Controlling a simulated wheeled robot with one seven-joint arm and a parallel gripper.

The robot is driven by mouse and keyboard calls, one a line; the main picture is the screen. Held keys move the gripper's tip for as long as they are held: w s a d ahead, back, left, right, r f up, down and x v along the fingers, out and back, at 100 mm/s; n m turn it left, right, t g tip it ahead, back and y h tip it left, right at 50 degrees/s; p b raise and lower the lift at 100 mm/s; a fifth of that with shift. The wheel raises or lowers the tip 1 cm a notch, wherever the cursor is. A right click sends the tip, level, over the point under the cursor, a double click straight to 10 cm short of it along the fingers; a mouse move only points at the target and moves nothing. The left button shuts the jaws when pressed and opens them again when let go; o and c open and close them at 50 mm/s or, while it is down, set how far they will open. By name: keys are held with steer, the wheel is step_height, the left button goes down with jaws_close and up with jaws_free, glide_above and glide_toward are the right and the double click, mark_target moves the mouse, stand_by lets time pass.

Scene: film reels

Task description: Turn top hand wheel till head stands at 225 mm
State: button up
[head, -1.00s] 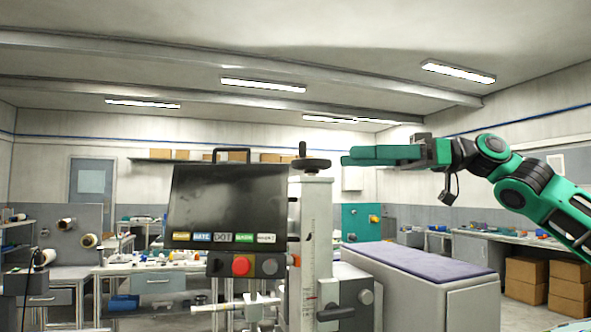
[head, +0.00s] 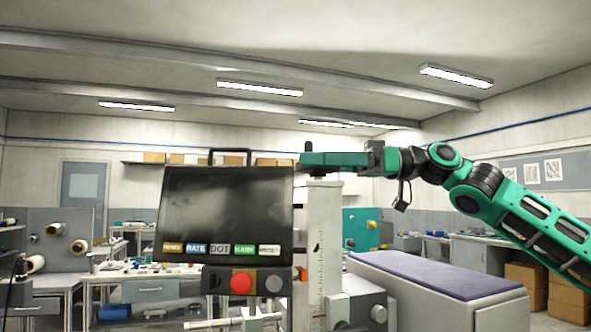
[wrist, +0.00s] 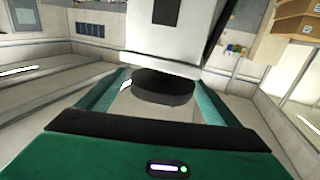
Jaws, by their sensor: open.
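The top hand wheel (wrist: 163,86) is a dark disc on the white column. In the wrist view it lies between the two green fingers of my open gripper (wrist: 160,84), with gaps visible at its sides. In the head view my gripper (head: 312,160) reaches in from the right at wheel height and hides most of the wheel; its dark crank knob (head: 308,146) shows just above the fingers. The white column (head: 325,215) carries a vertical scale (head: 321,260) with a small dark mark beside it. The scale figures are too small to read.
A dark screen panel (head: 225,208) with labelled buttons and a red button (head: 241,283) stands close left of the column. A grey cabinet with a purple top (head: 430,275) is at right. Workbenches stand behind.

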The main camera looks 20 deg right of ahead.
steer(key=shift+x, duration=1.6)
steer(key=c, duration=1.1)
steer(key=shift+o, duration=0.2)
steer(key=shift+d+m+t, duration=0.1)
steer(key=shift+m+t, duration=0.2)
steer(key=shift+w+d+m+t+h, duration=0.15)
steer(key=shift+w+m+t+h, duration=0.1)
steer(key=shift+m+t+h, duration=0.65)
steer(key=shift+w+d+m+t+h, duration=0.2)
steer(key=shift+m+t+h, duration=0.4)
steer(key=shift+t, duration=0.65)
steer(key=shift+w+d+m+t+h, duration=0.15)
steer(key=shift+w+m+t+h, duration=0.1)
steer(key=shift+m+t+h, duration=0.55)
steer(key=shift+w+d+m+t+h, duration=0.1)
steer(key=shift+d+m+t+h, duration=0.05)
steer(key=shift+m+t+h, duration=0.6)
steer(key=shift+w+d+m+t+h, duration=0.1)
steer(key=shift+d+m+t+h, duration=0.05)
steer(key=shift+m+t+h, duration=0.6)
steer(key=shift+d+r+m+t+h, duration=0.1)
steer(key=shift+m+t+h, duration=0.35)
steer(key=shift+h, duration=0.35)
